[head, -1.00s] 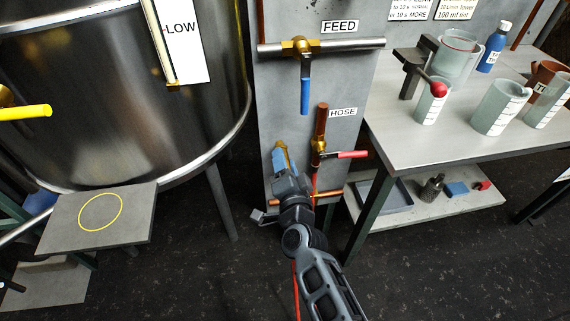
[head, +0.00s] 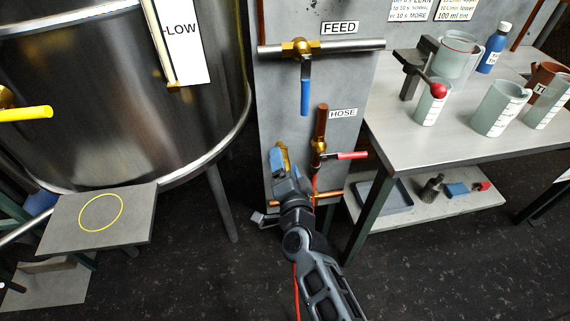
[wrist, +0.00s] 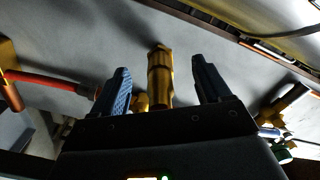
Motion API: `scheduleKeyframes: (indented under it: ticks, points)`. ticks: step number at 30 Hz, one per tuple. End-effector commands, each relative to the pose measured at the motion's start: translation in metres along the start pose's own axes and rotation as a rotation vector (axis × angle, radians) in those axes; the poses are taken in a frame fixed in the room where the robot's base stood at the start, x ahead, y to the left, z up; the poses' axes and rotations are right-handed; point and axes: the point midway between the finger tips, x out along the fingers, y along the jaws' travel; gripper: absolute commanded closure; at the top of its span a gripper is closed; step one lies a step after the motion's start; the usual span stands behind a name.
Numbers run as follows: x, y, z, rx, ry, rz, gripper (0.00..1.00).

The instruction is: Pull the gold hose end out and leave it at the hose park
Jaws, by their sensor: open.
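The gold hose end (wrist: 160,78) stands between the two blue fingers of my open gripper (wrist: 160,64) in the wrist view. A visible gap separates it from each finger. In the head view the gold hose end (head: 283,156) shows as a narrow strip at the lower left of the grey panel, and my gripper (head: 284,164) is around it. My wrist hides its lower part. I cannot pick out the hose park for sure.
A red-handled valve (head: 346,155) hangs below the HOSE label (head: 343,113), just right of my gripper. A blue-handled valve (head: 305,95) is above. The steel tank (head: 130,110) stands left, and a bench (head: 430,146) with jugs stands right.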

Motion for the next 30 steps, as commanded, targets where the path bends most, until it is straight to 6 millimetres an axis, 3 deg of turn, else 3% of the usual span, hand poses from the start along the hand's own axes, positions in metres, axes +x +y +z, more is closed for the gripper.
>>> scheduleKeyframes:
  ticks: [30]
  points:
    - [-0.064,-0.001,-0.001,0.001,0.000,0.000,0.23]
